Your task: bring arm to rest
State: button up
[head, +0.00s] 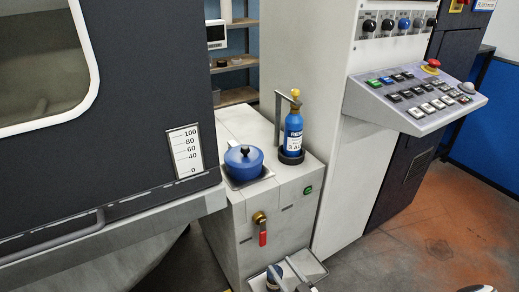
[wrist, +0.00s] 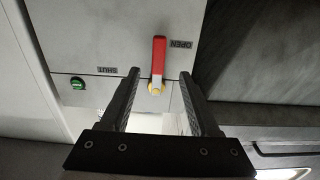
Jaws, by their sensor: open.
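My gripper (wrist: 160,73) is open and empty in the wrist view, its two dark fingers apart. The red valve lever (wrist: 158,56) and its brass hub (wrist: 156,87) appear between and beyond the fingertips; I cannot tell the exact gap. The wrist view is upside down, with OPEN and SHUT labels on the panel. In the head view the red lever (head: 263,238) hangs straight down from the brass valve (head: 259,218) on the grey cabinet (head: 224,226).
A blue lidded pot (head: 243,165) and a blue bottle (head: 293,133) in a dark holder stand on the cabinet. A tray (head: 307,268) with a blue-topped item (head: 274,274) is low in front. A control panel (head: 416,100) juts out at right. Open floor (head: 425,220) lies at lower right.

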jog(key=s+a+r+m+g+h, duration=0.1)
jog(key=s+r+m+g, duration=0.4)
jog(key=r, duration=0.6)
jog(key=s+r+m+g+h, duration=0.2)
jog(key=s+r+m+g, duration=0.35)
jog(key=r, duration=0.55)
jog(key=s+a+r+m+g+h, duration=0.1)
jog(key=s+r+m+g, duration=0.4)
jog(key=r, duration=0.5)
jog(key=s+d+r+n+t+h+p, duration=0.1)
jog(key=r+n+p, duration=0.4)
jog(key=r, duration=0.7)
jog(key=s+d+r+n+t+h+p, duration=0.1)
jog(key=r+n+p, duration=0.4)
jog(key=r+p, duration=0.5)
notch_tip(320, 180, up, 4)
jog(key=d+t+h, duration=0.1)
jog(key=d+t, duration=0.1)
jog(key=shift+d+f+n+t+h, duration=0.2)
jog(key=shift+f+n+t+h, duration=0.05)
jog(key=shift+n+t+h, duration=0.1)
jog(key=shift+a, duration=0.1)
